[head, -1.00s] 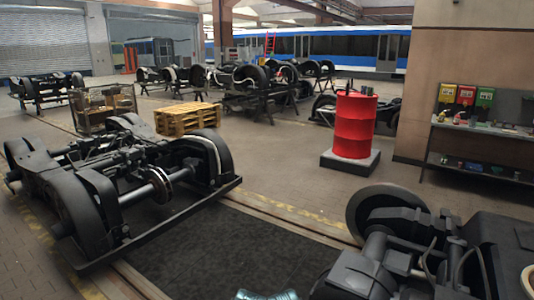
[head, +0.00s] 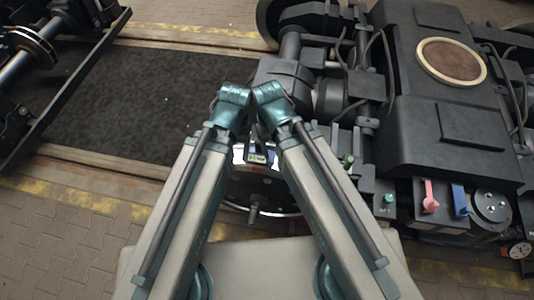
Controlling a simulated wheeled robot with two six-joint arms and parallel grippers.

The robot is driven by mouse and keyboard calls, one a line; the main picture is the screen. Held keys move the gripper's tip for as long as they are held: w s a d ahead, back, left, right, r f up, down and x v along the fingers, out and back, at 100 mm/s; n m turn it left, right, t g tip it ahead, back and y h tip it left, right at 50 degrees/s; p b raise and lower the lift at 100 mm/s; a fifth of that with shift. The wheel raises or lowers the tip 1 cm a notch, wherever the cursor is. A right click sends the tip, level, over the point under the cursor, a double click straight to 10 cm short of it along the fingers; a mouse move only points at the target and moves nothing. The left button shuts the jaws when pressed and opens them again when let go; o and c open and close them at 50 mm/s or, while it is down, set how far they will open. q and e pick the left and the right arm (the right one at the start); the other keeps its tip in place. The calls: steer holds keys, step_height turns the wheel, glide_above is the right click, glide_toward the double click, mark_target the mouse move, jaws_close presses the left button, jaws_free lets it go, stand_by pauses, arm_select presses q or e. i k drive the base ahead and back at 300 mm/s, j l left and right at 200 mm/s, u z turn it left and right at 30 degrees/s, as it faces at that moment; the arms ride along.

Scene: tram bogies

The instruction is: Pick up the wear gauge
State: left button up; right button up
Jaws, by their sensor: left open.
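A small device with a pale yellow-green label or display (head: 257,157) shows between my two arms, over a dark round part with a shiny rim. It may be the wear gauge, but I cannot tell for sure. My arms reach forward from the bottom, their teal elbow joints close together. My left gripper (head: 256,134) is open and shows only as a small dark part between the arms, just above the labelled device. I cannot tell whether they touch. My right gripper is hidden behind the arm links.
A dark bogie frame (head: 436,100) with a round tan-and-cream cap (head: 452,62) fills the right. A dark floor mat (head: 140,95) at left is clear.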

mark_target(256, 155)
steer(key=l+u, duration=0.4)
steer(key=k+l+u, duration=0.15)
steer(key=l+u, duration=0.25)
steer(key=k+l+u, duration=0.1)
steer(key=l+u, duration=0.15)
steer(key=u, duration=0.15)
